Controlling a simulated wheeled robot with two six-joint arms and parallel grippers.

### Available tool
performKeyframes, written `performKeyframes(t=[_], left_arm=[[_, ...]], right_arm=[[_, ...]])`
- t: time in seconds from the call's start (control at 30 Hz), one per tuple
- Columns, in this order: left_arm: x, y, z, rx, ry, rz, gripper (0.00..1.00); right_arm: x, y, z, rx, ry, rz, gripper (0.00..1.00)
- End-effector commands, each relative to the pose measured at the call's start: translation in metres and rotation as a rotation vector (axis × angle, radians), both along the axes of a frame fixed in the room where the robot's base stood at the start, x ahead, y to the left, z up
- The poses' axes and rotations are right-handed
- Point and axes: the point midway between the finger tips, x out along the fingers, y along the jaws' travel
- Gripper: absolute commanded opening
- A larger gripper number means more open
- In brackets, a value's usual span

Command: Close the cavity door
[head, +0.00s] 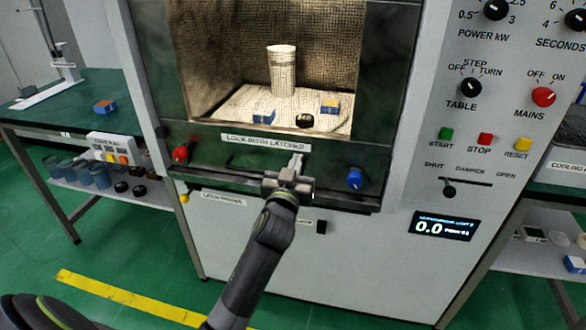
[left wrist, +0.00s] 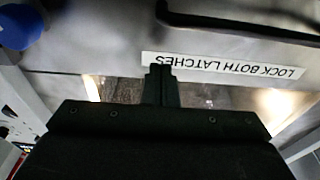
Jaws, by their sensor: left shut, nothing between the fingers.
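The cavity door (head: 375,150) is a dark frame with a mesh window, in front of the lit cavity (head: 235,60) in the head view. I cannot tell whether it sits fully flush. Its lower rail carries a "LOCK BOTH LATCHES" label (head: 265,143), a red knob (head: 180,153) at left and a blue knob (head: 355,178) at right. My left gripper (head: 297,160) is shut and empty, its tips at the lower rail. In the left wrist view the gripper (left wrist: 160,70) overlaps the label (left wrist: 225,66); contact is unclear. The right gripper is not in view.
A white cylinder (head: 282,70) and small blocks stand inside the cavity. The control panel (head: 465,115) is at right. A green-topped bench (head: 70,100) is at left, another bench at right. A yellow stripe (head: 130,298) crosses the green floor.

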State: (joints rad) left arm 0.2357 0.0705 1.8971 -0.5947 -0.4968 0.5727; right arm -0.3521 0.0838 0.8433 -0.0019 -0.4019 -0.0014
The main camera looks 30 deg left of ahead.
Motion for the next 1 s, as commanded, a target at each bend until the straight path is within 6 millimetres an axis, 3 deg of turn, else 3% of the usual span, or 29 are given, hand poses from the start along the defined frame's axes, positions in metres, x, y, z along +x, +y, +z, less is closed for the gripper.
performKeyframes(t=[0.03,0.2,0.5,0.83,0.93,1.0], left_arm=[[-0.015,-0.003,-0.008,-0.007,0.007,0.001,0.0],[-0.052,-0.011,-0.012,-0.006,0.004,0.002,0.0],[-0.09,-0.02,-0.016,-0.004,0.002,0.001,0.0],[-0.095,-0.022,-0.022,-0.001,0.014,-0.002,0.0],[-0.088,-0.023,-0.045,0.003,0.075,-0.014,0.0],[-0.083,-0.025,-0.076,0.007,0.152,-0.03,0.0]], right_arm=[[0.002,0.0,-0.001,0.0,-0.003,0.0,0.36],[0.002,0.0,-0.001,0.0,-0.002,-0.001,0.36],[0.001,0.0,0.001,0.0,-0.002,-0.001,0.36],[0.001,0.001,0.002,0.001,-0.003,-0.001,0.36],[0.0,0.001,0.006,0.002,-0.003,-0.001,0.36],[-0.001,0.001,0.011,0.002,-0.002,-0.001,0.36]])
